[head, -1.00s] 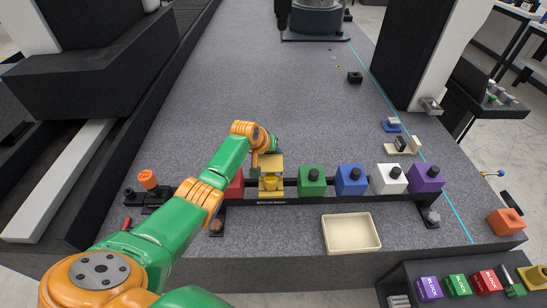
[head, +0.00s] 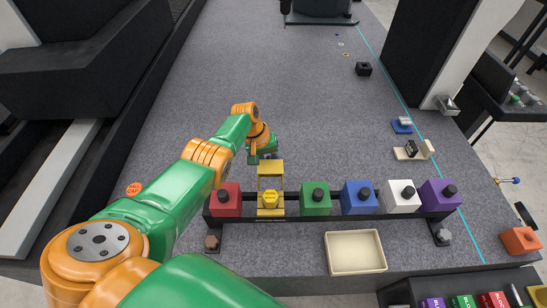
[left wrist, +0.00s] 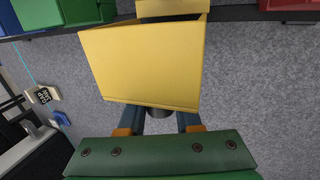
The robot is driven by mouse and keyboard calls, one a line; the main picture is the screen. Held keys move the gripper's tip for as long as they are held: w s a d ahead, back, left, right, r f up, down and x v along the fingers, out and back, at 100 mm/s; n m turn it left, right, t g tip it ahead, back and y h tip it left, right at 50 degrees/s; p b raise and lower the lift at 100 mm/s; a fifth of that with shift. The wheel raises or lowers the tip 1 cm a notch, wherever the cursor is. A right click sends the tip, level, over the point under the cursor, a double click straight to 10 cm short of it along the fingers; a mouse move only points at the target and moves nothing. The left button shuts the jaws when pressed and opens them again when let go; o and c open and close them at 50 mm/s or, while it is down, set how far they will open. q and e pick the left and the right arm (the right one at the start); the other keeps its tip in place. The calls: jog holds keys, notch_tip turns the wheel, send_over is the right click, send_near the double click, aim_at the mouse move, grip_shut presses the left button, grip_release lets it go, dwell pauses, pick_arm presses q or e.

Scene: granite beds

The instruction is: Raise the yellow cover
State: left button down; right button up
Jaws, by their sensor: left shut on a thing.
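The yellow cover (head: 270,167) stands tilted up at the back of the yellow station on the black rack (head: 335,214), with a yellow button (head: 270,198) exposed in front of it. In the left wrist view the cover (left wrist: 142,62) is a large yellow panel just ahead of my fingers. My left gripper (left wrist: 160,122) is shut at the cover's outer edge; a dark piece shows between its fingers, and the exact contact is partly hidden by the panel. In the head view it is behind the cover. My right gripper is not in view.
Red (head: 226,200), green (head: 316,200), blue (head: 358,198), white (head: 401,197) and purple (head: 440,195) blocks with dark knobs share the rack. A cream tray (head: 355,252) lies in front. The granite behind the rack is mostly clear.

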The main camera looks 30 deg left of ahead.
aim_at(268, 158)
pick_arm(q)
jog(key=shift+s+f, duration=0.1)
jog(key=shift+f, duration=0.05)
jog(key=c, duration=0.6)
grip_release()
jog(key=p+v, duration=0.4)
jog(key=v, duration=0.2)
jog(key=shift+r+p, duration=0.25)
jog(key=shift+p, duration=0.05)
jog(key=shift+a+r, duration=0.2)
jog(key=shift+r, duration=0.1)
